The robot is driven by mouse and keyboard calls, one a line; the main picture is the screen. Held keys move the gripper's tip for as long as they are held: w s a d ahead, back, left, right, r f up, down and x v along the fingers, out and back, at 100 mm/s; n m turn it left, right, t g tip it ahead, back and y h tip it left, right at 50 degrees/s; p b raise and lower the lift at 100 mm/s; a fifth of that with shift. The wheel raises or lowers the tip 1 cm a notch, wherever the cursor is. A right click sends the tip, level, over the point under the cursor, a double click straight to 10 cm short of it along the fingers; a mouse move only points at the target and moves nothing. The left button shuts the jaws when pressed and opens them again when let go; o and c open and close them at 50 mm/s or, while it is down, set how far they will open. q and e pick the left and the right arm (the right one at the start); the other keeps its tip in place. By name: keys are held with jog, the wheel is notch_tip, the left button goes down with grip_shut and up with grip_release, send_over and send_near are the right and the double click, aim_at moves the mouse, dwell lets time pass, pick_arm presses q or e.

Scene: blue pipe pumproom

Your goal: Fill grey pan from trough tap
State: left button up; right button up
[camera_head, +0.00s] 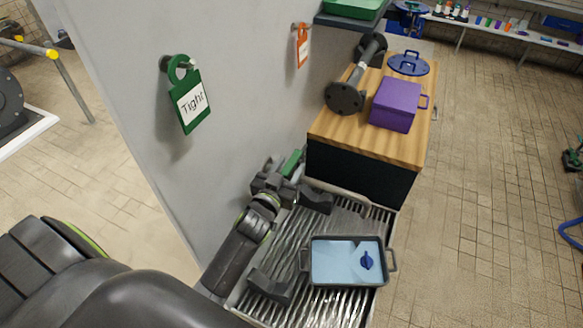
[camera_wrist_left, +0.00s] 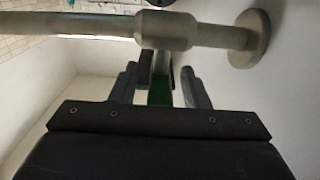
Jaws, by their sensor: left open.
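The grey pan (camera_head: 304,262) sits level on the ribbed metal trough (camera_head: 345,303), its inside showing a light blue surface with a small dark blue piece. I cannot tell if that surface is water. The trough tap's green lever (camera_head: 294,160) shows at the wall above the trough's far left. My left gripper (camera_head: 284,180) is at the tap, open, partly hiding it. In the left wrist view, the green lever (camera_wrist_left: 160,92) stands between my two fingers, with the tap's metal pipe (camera_wrist_left: 165,30) crossing beyond. Contact with the lever cannot be made out. My right gripper is not in view.
The grey wall (camera_head: 240,80) with a green "Tight" tag (camera_head: 188,98) stands close left of the tap.

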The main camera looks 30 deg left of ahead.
pick_arm(q)
jog(key=shift+w, duration=0.85)
grip_shut()
jog(key=shift+b, duration=0.35)
jog(key=n+y+b, duration=0.1)
jog(key=b, duration=0.3)
jog(key=n+y+b, duration=0.1)
jog(key=y+b, duration=0.1)
jog(key=b, duration=0.3)
jog(key=shift+f+g+y, duration=0.15)
jog(key=shift+g+y, duration=0.15)
jog(key=shift+r+n+y+b, duration=0.2)
jog(key=shift+n+y+b, duration=0.3)
jog(key=shift+b, duration=0.05)
